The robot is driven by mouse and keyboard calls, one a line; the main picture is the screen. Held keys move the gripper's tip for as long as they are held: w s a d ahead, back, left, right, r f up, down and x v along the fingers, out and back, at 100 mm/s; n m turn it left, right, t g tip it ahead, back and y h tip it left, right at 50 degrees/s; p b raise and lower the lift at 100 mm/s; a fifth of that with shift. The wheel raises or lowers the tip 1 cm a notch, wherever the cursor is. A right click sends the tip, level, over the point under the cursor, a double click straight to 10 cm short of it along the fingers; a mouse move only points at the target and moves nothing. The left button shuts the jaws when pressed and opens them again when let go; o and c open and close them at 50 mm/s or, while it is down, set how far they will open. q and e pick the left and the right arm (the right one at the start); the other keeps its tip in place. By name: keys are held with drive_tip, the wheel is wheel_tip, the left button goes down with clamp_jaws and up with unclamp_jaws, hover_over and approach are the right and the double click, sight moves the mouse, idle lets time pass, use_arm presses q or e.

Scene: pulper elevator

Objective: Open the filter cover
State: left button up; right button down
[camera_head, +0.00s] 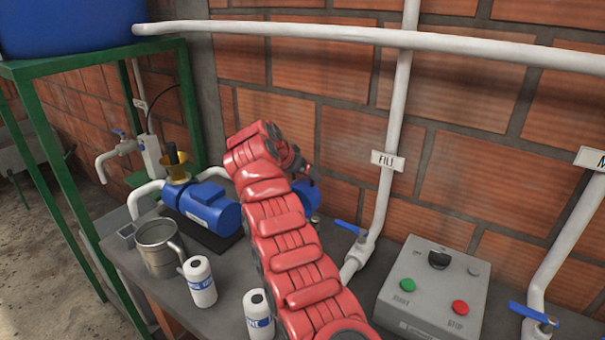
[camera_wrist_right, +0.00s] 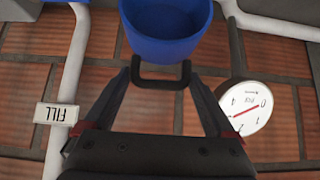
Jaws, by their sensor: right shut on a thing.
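In the right wrist view, the filter cover appears as a round blue part (camera_wrist_right: 168,28) with a black loop handle (camera_wrist_right: 160,84). My right gripper (camera_wrist_right: 160,92) has a fingertip at each end of this handle and is shut on it. In the head view, my red right arm reaches to the back wall, and my right gripper (camera_head: 312,178) is small and partly hidden behind it. A blue part (camera_head: 306,200) shows behind the arm there, mostly covered. My left gripper is not in view.
A blue pump (camera_head: 205,206), a metal jug (camera_head: 160,248) and two white bottles (camera_head: 200,281) stand left of my arm. A control box (camera_head: 435,290) and white pipes (camera_head: 398,130) are on the right. A pressure gauge (camera_wrist_right: 246,108) is beside the gripper.

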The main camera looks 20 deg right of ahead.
drive_tip(key=shift+d+r, duration=0.1)
drive_tip(key=shift+d, duration=0.05)
unclamp_jaws()
drive_tip(key=shift+w, duration=0.1)
drive_tip(key=b+v, duration=0.2)
drive_tip(key=v, duration=1.5)
drive_tip(key=shift+c, duration=0.2)
